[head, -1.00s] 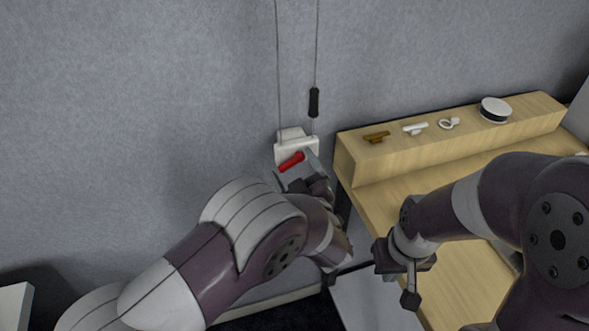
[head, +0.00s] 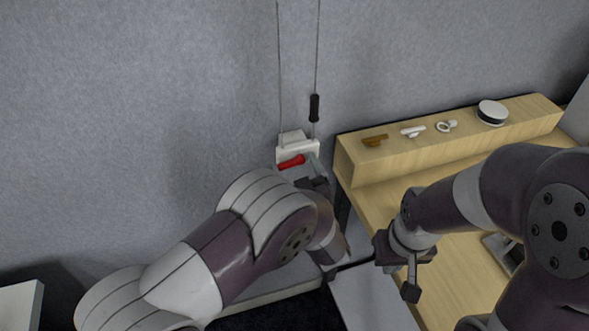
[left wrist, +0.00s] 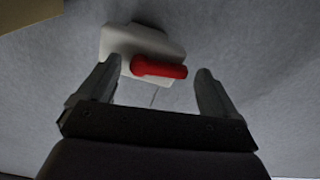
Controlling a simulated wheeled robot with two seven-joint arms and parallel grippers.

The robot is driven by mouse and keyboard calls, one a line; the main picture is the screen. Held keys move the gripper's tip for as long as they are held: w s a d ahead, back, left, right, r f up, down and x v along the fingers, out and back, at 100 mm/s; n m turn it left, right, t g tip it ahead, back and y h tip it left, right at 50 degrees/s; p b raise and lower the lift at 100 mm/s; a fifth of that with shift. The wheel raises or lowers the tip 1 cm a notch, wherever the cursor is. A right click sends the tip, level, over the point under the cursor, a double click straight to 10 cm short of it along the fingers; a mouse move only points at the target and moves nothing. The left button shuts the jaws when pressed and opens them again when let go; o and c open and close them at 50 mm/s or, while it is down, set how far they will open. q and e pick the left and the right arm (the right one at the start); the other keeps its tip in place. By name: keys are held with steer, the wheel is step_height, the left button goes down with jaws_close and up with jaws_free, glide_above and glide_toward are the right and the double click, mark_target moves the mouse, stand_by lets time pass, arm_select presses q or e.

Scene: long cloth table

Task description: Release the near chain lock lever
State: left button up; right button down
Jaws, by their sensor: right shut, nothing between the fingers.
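The near chain lock is a white wall block (head: 298,147) with a red lever (head: 291,162) on its front, lying nearly level. Both also show in the left wrist view, the block (left wrist: 118,42) behind the lever (left wrist: 158,68). My left gripper (head: 312,172) is just right of the lever in the head view. In the left wrist view its fingers (left wrist: 158,88) are open, one on each side of the lever, with nothing clamped. Whether the left finger touches the block or lever I cannot tell. My right gripper (head: 411,290) is shut and empty, pointing down over the table.
Two chain strands run up the wall from the block, with a black sleeve (head: 314,107) on the right one. The wall left of the block is clear.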

arm_select(q)
steer(key=b+v, duration=0.1)
steer(key=v, duration=1.1)
steer(key=shift+s, duration=0.35)
steer(key=shift+d, duration=0.1)
